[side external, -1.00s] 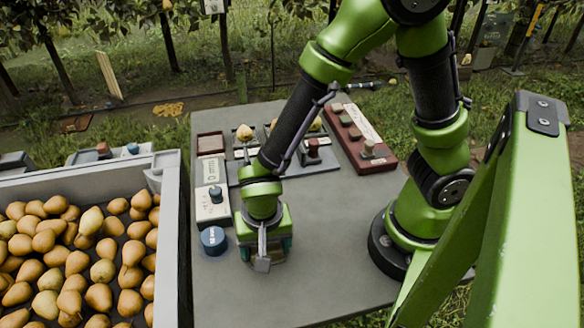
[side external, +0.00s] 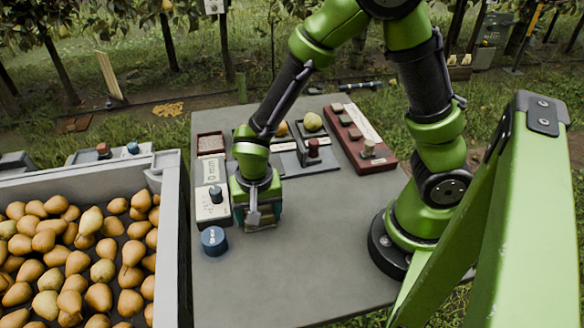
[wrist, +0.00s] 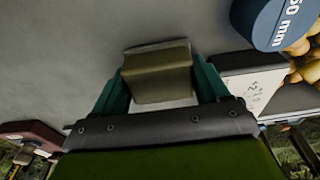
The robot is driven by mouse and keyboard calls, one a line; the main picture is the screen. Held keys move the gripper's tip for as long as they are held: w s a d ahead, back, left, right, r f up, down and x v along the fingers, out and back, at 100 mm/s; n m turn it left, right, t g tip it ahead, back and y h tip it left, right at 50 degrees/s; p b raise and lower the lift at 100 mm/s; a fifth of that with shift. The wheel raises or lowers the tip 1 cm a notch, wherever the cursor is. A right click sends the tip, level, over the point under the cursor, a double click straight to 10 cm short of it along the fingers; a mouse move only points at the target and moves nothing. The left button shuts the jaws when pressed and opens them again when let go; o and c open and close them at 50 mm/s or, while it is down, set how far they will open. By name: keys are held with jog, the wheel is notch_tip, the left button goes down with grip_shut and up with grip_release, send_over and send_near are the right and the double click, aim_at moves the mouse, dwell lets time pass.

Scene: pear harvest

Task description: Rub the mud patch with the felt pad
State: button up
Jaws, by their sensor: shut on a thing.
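My gripper (side external: 258,222) is low over the grey table, just right of the blue disc. In the wrist view its two teal fingers are shut on an olive-brown block (wrist: 160,72), which looks like the felt pad. In the side view my gripper mostly hides the block, and I cannot tell whether it touches the table. A white patch shows just behind the block in the wrist view. I cannot make out the mud patch in either view.
A blue disc (side external: 214,241) and a white dial box (side external: 212,204) stand close left of my gripper. Behind are a tray with pears (side external: 313,121) and a dark red rack (side external: 362,146). A pear crate (side external: 171,240) stands left. The front table is clear.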

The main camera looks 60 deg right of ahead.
jog(key=shift+r, duration=3.85)
jog(key=shift+a, duration=0.1)
